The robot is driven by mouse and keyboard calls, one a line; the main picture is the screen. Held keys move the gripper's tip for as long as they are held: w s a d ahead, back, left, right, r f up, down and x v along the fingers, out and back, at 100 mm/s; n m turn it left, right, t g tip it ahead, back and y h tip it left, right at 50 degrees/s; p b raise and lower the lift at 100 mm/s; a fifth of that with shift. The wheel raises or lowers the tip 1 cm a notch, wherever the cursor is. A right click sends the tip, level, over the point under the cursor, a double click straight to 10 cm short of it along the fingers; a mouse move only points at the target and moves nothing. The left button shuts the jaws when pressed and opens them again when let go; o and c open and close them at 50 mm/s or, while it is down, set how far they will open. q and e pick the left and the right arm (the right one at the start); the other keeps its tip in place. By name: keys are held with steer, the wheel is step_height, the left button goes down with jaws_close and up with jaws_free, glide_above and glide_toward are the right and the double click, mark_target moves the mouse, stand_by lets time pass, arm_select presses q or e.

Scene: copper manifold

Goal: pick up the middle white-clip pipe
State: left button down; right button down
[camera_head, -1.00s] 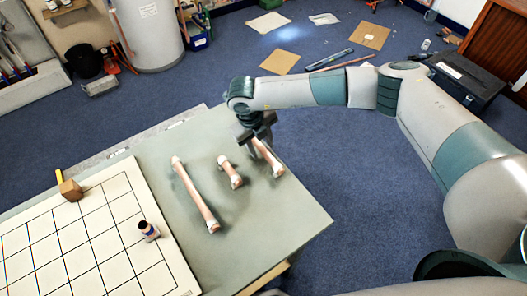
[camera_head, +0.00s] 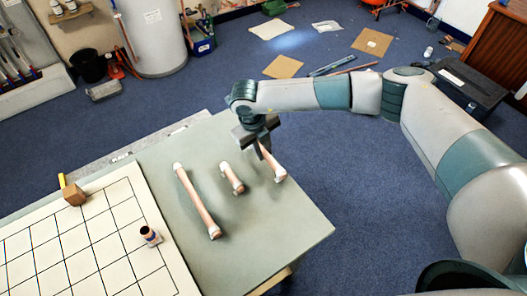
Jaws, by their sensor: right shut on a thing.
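Three copper pipes with white clip ends are on the grey-green table. A long pipe (camera_head: 197,202) lies at the left and a short one (camera_head: 232,178) lies in the centre. A medium-length pipe (camera_head: 271,164) is at the right. My right gripper (camera_head: 262,144) points down and is shut on this right-hand pipe, near its far end. The gripper hides that end; the near white clip shows. I cannot tell whether the pipe is clear of the table. My left gripper is out of view.
A white gridded board (camera_head: 112,240) covers the table's left part. The table's front right area is clear. A dark toolbox (camera_head: 468,90) stands on the floor.

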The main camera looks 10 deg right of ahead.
mark_target(265, 151)
step_height(265, 151, up, 3)
steer(key=shift+r+p, duration=0.15)
steer(key=shift+p, duration=0.3)
steer(key=s+d+r+p, duration=0.4)
steer(key=s+d+r, duration=0.2)
steer(key=d, duration=0.3)
steer(key=shift+s+r, duration=0.15)
steer(key=shift+s, duration=0.5)
steer(key=shift+d, duration=0.1)
